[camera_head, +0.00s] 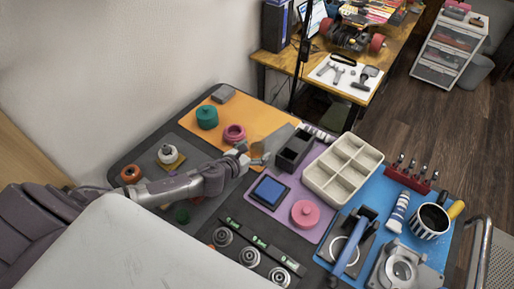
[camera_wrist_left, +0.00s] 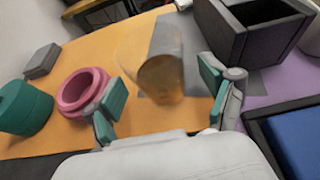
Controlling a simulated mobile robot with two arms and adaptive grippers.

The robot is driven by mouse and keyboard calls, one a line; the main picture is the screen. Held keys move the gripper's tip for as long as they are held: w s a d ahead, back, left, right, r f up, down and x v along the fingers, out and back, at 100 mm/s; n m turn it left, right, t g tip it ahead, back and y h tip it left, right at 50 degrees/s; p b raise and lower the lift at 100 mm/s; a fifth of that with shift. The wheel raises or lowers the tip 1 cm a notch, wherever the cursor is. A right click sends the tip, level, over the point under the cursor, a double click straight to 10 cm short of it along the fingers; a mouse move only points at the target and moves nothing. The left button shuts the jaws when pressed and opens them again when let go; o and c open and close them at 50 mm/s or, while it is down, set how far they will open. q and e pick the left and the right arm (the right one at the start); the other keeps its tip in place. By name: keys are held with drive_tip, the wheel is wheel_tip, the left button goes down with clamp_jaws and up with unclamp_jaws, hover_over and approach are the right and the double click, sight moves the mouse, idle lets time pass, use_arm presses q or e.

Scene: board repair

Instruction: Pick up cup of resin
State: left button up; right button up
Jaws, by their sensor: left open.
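The cup of resin (camera_wrist_left: 160,72) is a see-through amber cup on the orange mat. In the left wrist view it stands between the two teal-padded fingers of my left gripper (camera_wrist_left: 162,96), with a gap on each side. In the head view the cup (camera_head: 257,149) is small and faint beside my left gripper (camera_head: 254,157), which reaches in from the left. The left gripper is open and holds nothing. My right gripper is not in view.
A pink ring-shaped pot (camera_wrist_left: 82,90) and a teal round pot (camera_wrist_left: 24,108) stand left of the cup. A dark box (camera_wrist_left: 250,27) stands close on the right. A cream compartment tray (camera_head: 343,172) and a blue pad (camera_head: 269,190) lie further right.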

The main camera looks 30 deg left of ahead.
sight(261, 138)
use_arm(q)
drive_tip(key=shift+x, duration=0.95)
drive_tip(key=shift+s, duration=0.1)
drive_tip(key=shift+c, duration=0.5)
drive_tip(key=c, duration=1.2)
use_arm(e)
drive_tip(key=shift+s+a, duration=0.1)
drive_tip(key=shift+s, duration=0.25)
use_arm(q)
drive_tip(key=shift+r, duration=0.1)
drive_tip(key=shift+r+p, duration=0.35)
drive_tip(key=shift+r, duration=1.65)
drive_tip(key=shift+d+r+p, duration=0.2)
drive_tip(key=shift+d+r, duration=0.9)
drive_tip(key=shift+d, duration=0.85)
drive_tip(key=shift+d+r+p, duration=0.15)
drive_tip(key=shift+d+r, duration=1)
drive_tip(key=shift+d, duration=0.8)
drive_tip(key=shift+d+r+p, duration=0.2)
drive_tip(key=shift+d+r, duration=0.9)
drive_tip(key=shift+d, duration=0.85)
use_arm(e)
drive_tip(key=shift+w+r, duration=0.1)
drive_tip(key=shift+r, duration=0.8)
